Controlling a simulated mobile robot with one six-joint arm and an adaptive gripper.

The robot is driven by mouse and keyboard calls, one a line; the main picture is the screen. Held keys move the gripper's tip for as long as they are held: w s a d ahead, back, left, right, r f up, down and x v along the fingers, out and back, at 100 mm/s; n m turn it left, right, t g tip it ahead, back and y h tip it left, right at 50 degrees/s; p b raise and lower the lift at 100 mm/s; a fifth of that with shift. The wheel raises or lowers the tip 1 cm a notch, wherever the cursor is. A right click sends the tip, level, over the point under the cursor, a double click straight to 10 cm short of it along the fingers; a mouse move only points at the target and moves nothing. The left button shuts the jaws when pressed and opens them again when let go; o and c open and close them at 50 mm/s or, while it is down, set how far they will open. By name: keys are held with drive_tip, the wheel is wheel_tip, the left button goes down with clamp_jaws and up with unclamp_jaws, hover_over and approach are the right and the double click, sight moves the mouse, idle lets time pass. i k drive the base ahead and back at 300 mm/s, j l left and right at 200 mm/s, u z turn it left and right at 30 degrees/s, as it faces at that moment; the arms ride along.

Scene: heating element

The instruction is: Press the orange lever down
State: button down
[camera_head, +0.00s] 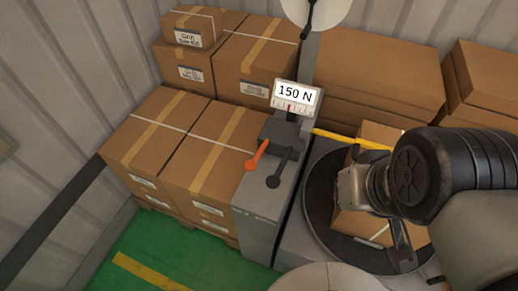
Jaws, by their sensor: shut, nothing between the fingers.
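The orange lever (257,155) sticks out to the lower left from a dark grey block on a grey column. A dark lever (278,172) with a round knob is just to its right, pointing down. My gripper (402,252) is at the right, partly hidden by my own wrist. It appears over the black round plate, well apart from the orange lever. It is shut and holds nothing. Its fingertips are hard to make out.
A gauge (292,95) reading 150 N sits above the levers. A yellow bar (345,138) extends right from the column. A carton (375,133) stands on the black round plate (318,205). Stacked cartons (165,140) stand left of the column. Green floor (155,250) is clear at lower left.

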sight(250, 166)
drive_tip(key=i+j, duration=0.1)
drive_tip(key=j, duration=0.45)
drive_tip(key=i+j+z, duration=0.1)
drive_tip(key=j, duration=0.45)
drive_tip(key=i+j, duration=0.1)
drive_tip(key=j, duration=0.45)
